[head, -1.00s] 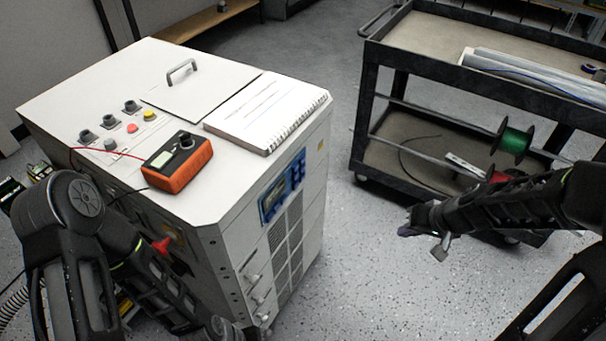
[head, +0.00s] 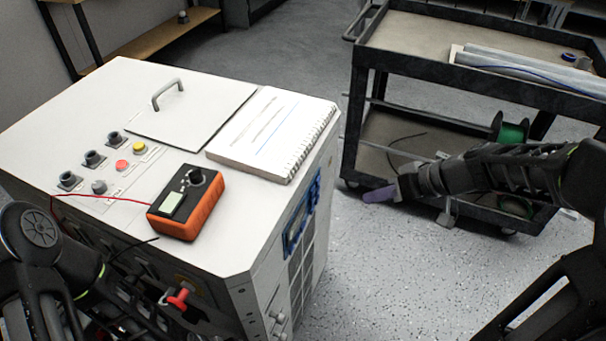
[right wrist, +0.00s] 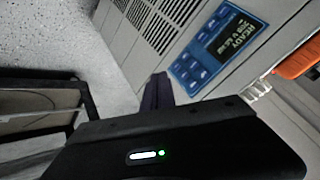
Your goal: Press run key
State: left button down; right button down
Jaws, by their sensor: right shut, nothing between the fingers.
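The blue control panel (head: 300,220) is on the right side of the white cabinet (head: 60,115), seen at a steep angle in the head view. In the right wrist view the panel (right wrist: 215,45) shows a dark screen reading READY and several blue keys; key labels are too small to read. My right gripper (head: 378,195) is shut and empty, with purplish fingers, to the right of the panel and apart from it. Its fingers (right wrist: 158,92) show just below the panel in the right wrist view. My left arm is at the lower left; its gripper is not in view.
An orange meter (head: 187,205) and a spiral notebook (head: 275,130) lie on the cabinet top, with a red lead running from the meter. A black cart (head: 450,75) stands behind my right arm. Open floor lies between cabinet and cart.

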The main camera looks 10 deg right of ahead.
aim_at(318, 181)
dwell(0.4)
jog(key=w+a+p, duration=0.2)
jog(key=w+a, duration=0.3)
jog(key=a, duration=0.2)
dwell(0.4)
jog(key=shift+w, duration=0.1)
jog(key=shift+a, duration=0.1)
dwell(1.7)
jog(key=shift+w+a+f+b, duration=0.1)
jog(key=shift+w+a+b, duration=0.1)
jog(key=shift+b, duration=0.1)
